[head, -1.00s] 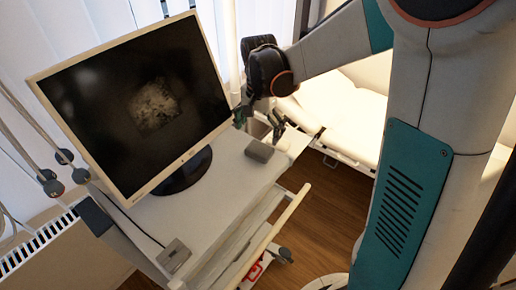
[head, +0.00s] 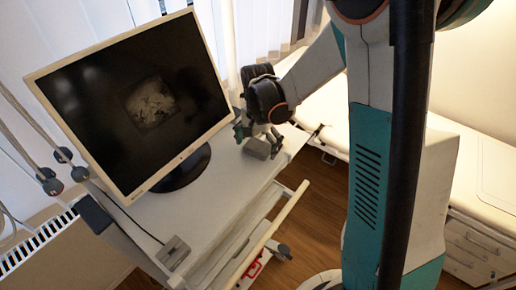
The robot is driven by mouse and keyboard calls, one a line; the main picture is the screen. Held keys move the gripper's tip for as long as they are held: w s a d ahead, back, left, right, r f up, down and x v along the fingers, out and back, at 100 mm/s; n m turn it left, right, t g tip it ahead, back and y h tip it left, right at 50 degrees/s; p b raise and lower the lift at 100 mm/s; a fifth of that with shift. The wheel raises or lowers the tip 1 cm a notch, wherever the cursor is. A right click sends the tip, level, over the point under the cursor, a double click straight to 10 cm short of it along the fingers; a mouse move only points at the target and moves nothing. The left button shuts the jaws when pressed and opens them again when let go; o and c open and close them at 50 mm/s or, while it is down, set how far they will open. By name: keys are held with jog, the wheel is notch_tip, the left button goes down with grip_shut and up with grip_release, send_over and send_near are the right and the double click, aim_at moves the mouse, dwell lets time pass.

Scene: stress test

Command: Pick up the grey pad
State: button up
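A small grey pad (head: 257,149) lies on the white cart top near its far right corner. My gripper (head: 258,140) points down at this pad, with one dark finger at its left and the other at its right. The fingers are spread apart. I cannot tell whether either finger touches the pad. A second grey block (head: 173,252), with a cable running to it, lies at the near left end of the cart top, away from my gripper.
A large monitor (head: 135,105) on a dark round foot (head: 183,170) stands on the cart (head: 220,200), just left of my gripper. A rail (head: 280,220) runs along the cart's right side. A white couch (head: 330,108) stands behind. The cart top between the two grey items is clear.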

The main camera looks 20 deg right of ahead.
aim_at(258, 145)
jog(key=c, duration=0.8)
jog(key=shift+r, duration=0.1)
notch_tip(258, 145, up, 20)
jog(key=shift+f, duration=0.1)
jog(key=shift+c, duration=0.3)
